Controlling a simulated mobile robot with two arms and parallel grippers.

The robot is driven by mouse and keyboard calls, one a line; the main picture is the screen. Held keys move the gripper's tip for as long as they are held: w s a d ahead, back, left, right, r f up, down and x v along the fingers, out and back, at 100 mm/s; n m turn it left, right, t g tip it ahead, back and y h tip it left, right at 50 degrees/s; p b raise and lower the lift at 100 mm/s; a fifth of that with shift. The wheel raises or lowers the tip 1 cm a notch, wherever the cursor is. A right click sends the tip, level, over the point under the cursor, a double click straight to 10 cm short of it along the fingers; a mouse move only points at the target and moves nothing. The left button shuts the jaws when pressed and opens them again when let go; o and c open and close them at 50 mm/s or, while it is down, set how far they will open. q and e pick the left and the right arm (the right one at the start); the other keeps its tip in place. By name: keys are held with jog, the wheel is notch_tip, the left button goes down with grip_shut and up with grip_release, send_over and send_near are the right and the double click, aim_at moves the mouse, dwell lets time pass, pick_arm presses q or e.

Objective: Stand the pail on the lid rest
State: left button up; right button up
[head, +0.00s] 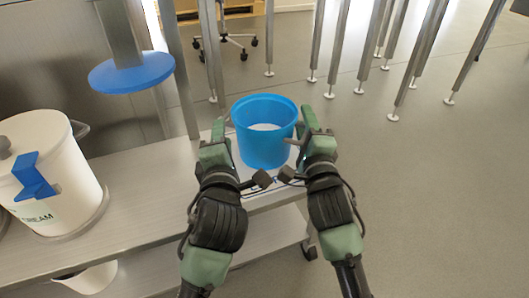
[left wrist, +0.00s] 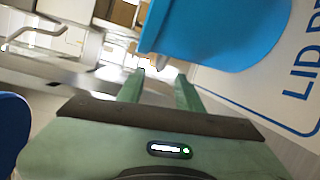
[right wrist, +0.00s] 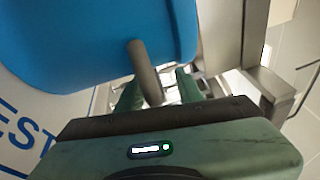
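The blue pail (head: 265,148) is upright between my two grippers, at the right end of the steel bench. It also shows in the left wrist view (left wrist: 220,30) and the right wrist view (right wrist: 90,40). The lid rest, a white panel with blue lettering (left wrist: 265,95), lies directly under the pail; it also shows in the right wrist view (right wrist: 18,150). My left gripper (left wrist: 160,78) is open and empty beside the pail. My right gripper (right wrist: 158,82) is open, with the pail's grey side peg (right wrist: 146,72) between its parted fingers.
A white cream tub (head: 60,185) with a blue bracket (head: 33,178) stands on the bench at the left. A blue disc on a steel column (head: 132,72) hangs behind it. The bench between tub and pail is clear. Several metal legs stand behind on the floor.

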pick_arm(q)
jog(key=shift+s, duration=0.25)
pick_arm(e)
jog(key=shift+s, duration=0.2)
jog(key=s, duration=0.3)
jog(key=s+d, duration=0.1)
jog(key=s, duration=0.3)
jog(key=s+f, duration=0.1)
jog(key=s, duration=0.3)
jog(key=shift+s+d, duration=0.2)
jog(key=shift+d, duration=0.2)
jog(key=shift+f, duration=0.1)
